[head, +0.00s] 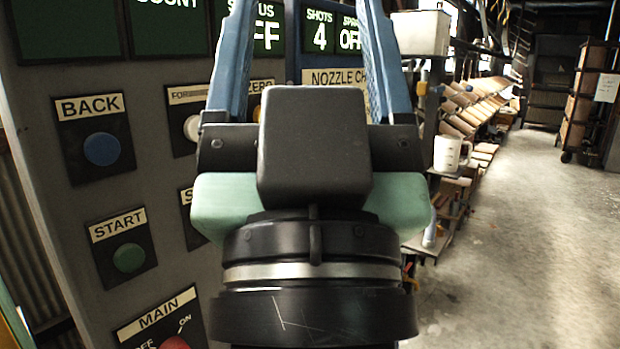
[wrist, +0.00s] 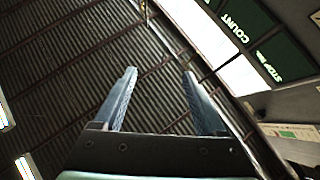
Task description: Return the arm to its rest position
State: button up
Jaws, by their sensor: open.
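My gripper (head: 305,50) is raised in front of the control panel (head: 185,225) in the head view, with its two blue fingers pointing up and spread apart. The fingers are open and nothing shows between them. In the wrist view my gripper (wrist: 158,95) points at a corrugated ceiling or wall, with the panel's dark green displays at the upper right. My gripper's body hides the middle of the panel in the head view.
The panel carries a blue BACK button (head: 102,149), a green START button (head: 129,257) and a red MAIN switch (head: 174,343). A white jug (head: 447,155) stands on a stand at the right, before loaded shelves (head: 478,115). The floor (head: 545,240) at the right is clear.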

notch_tip(320, 180, up, 14)
jog(key=p, duration=1.3)
jog(key=shift+s+r+p, duration=0.2)
jog(key=shift+s+p, duration=0.1)
jog(key=shift+p, duration=0.05)
